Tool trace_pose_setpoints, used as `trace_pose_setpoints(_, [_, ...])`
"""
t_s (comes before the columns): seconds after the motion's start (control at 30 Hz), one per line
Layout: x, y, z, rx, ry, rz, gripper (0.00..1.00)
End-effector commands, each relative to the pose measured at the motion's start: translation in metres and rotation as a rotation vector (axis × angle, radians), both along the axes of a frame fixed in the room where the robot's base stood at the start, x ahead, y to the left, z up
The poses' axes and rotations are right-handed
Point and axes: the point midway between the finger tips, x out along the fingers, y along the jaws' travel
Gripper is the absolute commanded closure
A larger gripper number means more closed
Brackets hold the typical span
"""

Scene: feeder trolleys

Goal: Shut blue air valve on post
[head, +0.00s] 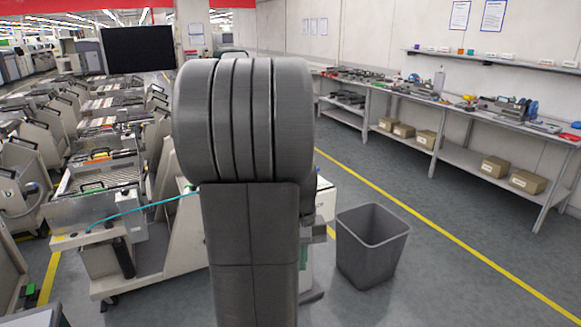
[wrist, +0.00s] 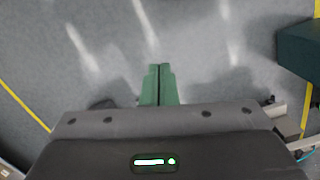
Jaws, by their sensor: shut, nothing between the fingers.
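I cannot make out the blue air valve or its post in either view. In the head view my own arm stands upright in the middle and hides what is behind it. A thin blue hose (head: 150,207) runs from a trolley at left to behind my arm. In the wrist view my gripper (wrist: 160,70) has its green fingers together, with nothing between them. It is over bare grey floor and touches nothing. My gripper does not show in the head view.
Feeder trolleys (head: 75,240) fill the left side. A grey bin (head: 375,225) stands right of my arm. A long workbench (head: 450,103) runs along the right wall. Floor between bin and bench is clear. A dark green block (wrist: 300,50) is at the wrist view's right edge.

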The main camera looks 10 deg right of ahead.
Motion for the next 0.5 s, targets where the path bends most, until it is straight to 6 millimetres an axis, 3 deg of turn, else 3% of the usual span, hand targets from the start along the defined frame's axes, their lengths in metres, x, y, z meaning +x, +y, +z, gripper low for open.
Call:
trace_pose_setpoints(0.03, [0.022, -0.005, -0.015, 0.0, 0.021, -0.002, 1.0])
trace_pose_setpoints(0.2, [0.083, -0.021, -0.046, -0.001, 0.075, -0.007, 1.0])
trace_pose_setpoints(0.3, [0.11, -0.028, -0.064, -0.001, 0.101, -0.009, 1.0])
trace_pose_setpoints(0.5, [0.141, -0.038, -0.087, -0.001, 0.133, -0.013, 1.0])
